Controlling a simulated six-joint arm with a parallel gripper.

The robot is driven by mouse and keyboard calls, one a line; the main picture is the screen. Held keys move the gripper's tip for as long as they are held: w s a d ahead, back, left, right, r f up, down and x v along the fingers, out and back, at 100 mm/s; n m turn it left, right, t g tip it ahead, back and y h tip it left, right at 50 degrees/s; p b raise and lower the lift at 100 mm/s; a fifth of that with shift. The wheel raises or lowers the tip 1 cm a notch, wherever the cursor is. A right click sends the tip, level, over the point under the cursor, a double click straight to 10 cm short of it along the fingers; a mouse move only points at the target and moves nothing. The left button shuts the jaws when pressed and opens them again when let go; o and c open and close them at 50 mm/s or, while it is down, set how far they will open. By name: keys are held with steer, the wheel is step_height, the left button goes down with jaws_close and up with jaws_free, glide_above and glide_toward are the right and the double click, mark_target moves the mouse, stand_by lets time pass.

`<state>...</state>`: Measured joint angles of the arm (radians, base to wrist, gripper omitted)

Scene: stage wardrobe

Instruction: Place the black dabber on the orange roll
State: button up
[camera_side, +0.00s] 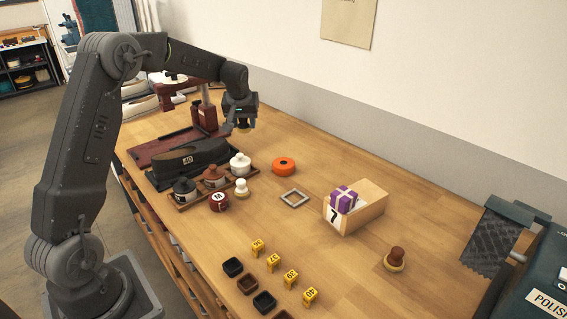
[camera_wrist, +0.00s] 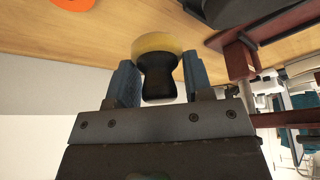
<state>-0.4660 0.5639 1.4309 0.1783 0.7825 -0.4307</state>
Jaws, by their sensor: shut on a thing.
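My gripper (camera_wrist: 156,85) is shut on the black dabber (camera_wrist: 158,83), gripping its dark handle, with the yellowish pad facing away from the jaws. In the side view my gripper (camera_side: 241,122) holds the dabber above the back of the bench, near the dark red stand; only a little of the dabber shows there. The orange roll (camera_side: 284,163) lies flat on the bench, to the right of and below my gripper in the picture. It has a small dark centre. Part of the orange roll also shows at the top left of the wrist view (camera_wrist: 72,3).
A rack of lidded pots (camera_side: 240,166) and a black shoe marked 40 (camera_side: 188,160) stand left of the roll. A white-topped dabber (camera_side: 241,187), grey square frame (camera_side: 294,198), wooden box (camera_side: 368,205) with a purple parcel, and brown dabber (camera_side: 396,260) are nearby. Bench around the roll is clear.

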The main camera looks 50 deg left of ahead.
steer(key=shift+w+d+f, duration=0.2)
steer(key=shift+w, duration=0.2)
glide_above(284, 159)
steer(key=s+d, duration=0.1)
step_height(284, 159, down, 7)
steer(key=shift+r, duration=0.2)
steer(key=shift+f, duration=2)
steer(key=shift+f, duration=0.2)
steer(key=o, duration=0.9)
steer(key=shift+r, duration=0.1)
